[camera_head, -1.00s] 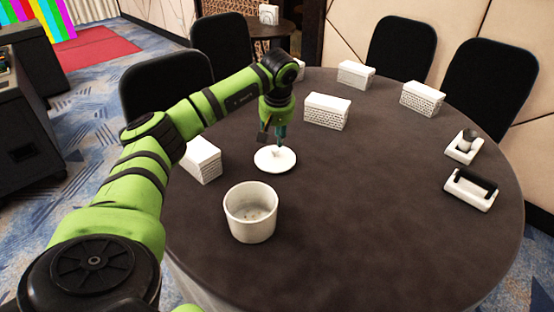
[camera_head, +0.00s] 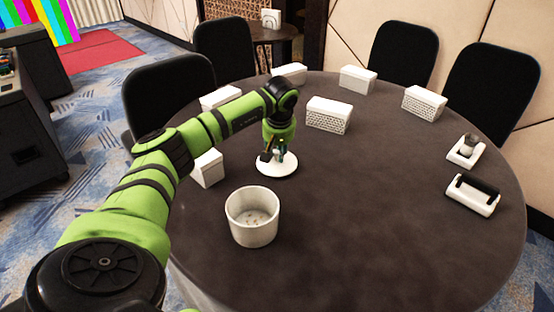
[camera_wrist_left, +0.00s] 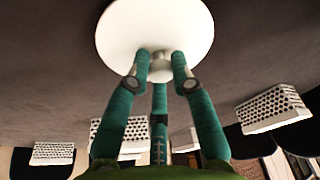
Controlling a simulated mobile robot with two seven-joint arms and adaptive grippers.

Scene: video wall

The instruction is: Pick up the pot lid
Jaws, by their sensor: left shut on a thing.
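The pot lid (camera_head: 278,170) is a round white disc with a small knob, on or just above the dark table; I cannot tell which. My left gripper (camera_head: 277,155) is straight above it, pointing down. In the left wrist view the lid (camera_wrist_left: 130,30) fills the top, and the teal fingers of my left gripper (camera_wrist_left: 160,66) are shut around its knob (camera_wrist_left: 160,70). The white pot (camera_head: 252,218) stands open and upright on the table, in front of the lid and apart from it. My right gripper does not show.
Several white boxes with patterned sides, such as this one (camera_head: 328,115), stand on the round table (camera_head: 390,200). Two small white holders with dark parts (camera_head: 472,196) (camera_head: 466,150) are at the right. Black chairs (camera_head: 402,55) surround the table. The table's middle right is clear.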

